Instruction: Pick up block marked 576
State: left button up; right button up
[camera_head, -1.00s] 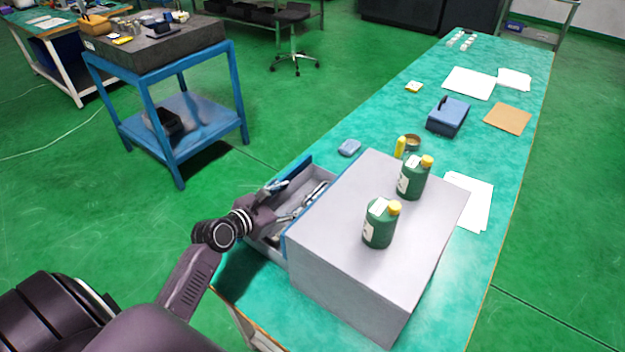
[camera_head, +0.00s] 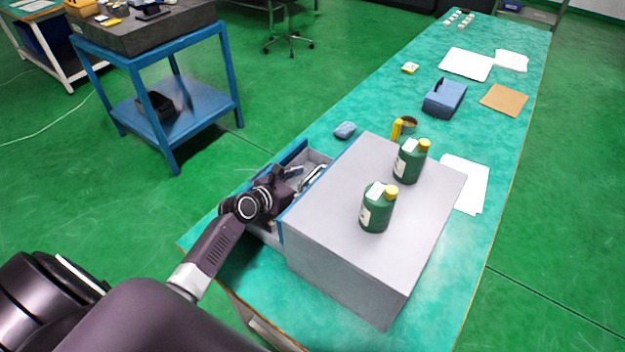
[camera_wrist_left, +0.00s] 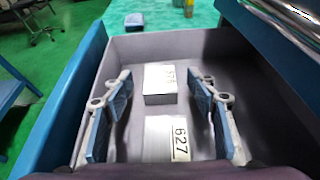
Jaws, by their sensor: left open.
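My left gripper (camera_head: 287,181) reaches into the open drawer (camera_head: 318,157) of the grey cabinet. In the left wrist view the left gripper (camera_wrist_left: 163,95) is open, with one blue-padded finger on each side. Two pale blocks lie on the drawer floor between the fingers in that view. The farther block (camera_wrist_left: 160,98) has a number starting with 5 on its top; its other digits are hard to read. The nearer block (camera_wrist_left: 165,150) is marked 627. I cannot tell how high the fingertips are above the blocks. My right gripper is not in view.
The grey cabinet (camera_head: 340,250) stands on the green table, with two green bottles (camera_head: 377,208) (camera_head: 411,160) on top. Drawer walls (camera_wrist_left: 180,42) close in around the gripper. A blue object (camera_head: 345,130) lies behind the drawer.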

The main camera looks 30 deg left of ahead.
pick_arm(q)
jog(key=shift+x, duration=1.4)
jog(key=shift+s+f, duration=0.1)
jog(key=shift+c, duration=0.3)
grip_shut()
